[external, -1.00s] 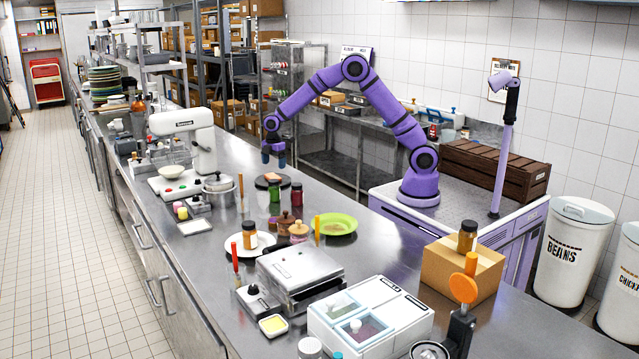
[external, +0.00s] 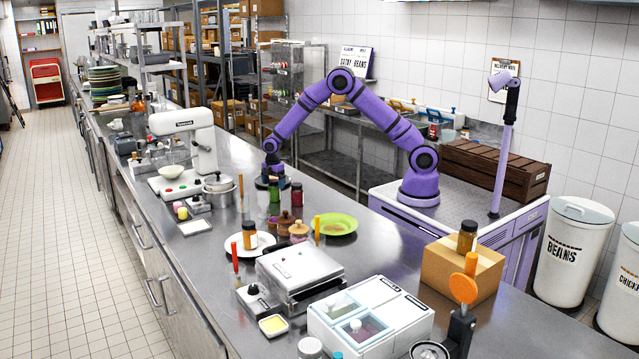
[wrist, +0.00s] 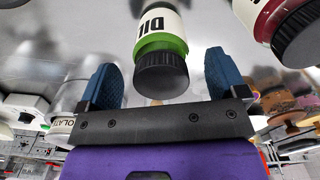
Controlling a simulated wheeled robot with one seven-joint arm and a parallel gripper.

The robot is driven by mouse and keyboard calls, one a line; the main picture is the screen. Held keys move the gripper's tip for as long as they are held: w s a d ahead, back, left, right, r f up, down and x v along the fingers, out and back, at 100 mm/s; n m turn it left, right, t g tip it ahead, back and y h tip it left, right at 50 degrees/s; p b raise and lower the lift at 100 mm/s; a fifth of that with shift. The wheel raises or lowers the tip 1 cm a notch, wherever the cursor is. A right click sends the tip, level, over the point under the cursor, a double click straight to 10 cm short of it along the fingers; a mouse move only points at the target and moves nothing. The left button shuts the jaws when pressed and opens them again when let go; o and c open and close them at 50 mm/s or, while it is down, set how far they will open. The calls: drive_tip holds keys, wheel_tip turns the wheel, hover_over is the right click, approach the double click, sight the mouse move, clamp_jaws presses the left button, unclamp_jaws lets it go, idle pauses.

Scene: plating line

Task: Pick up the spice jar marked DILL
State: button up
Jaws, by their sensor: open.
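The DILL jar (wrist: 158,28) has a white label reading "DIL", the rest cut off, a green band and a black cap. In the external view it is the small green jar (external: 275,193) on the steel counter, partly hidden by my gripper (external: 270,178). In the wrist view my gripper (wrist: 160,75) is open, with a blue finger on each side of the jar's cap. Gaps show between the fingers and the jar. The jar stands on the counter.
A dark red jar with a black cap (wrist: 283,25) stands close on the right; it also shows in the external view (external: 297,195). A lidded pot (external: 218,186) is to the left. Brown and tan lidded pots (external: 298,230) and a green plate (external: 330,223) are in front.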

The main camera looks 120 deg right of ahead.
sight(274, 188)
drive_tip(key=shift+f, duration=1.55)
drive_tip(key=c, duration=1.2)
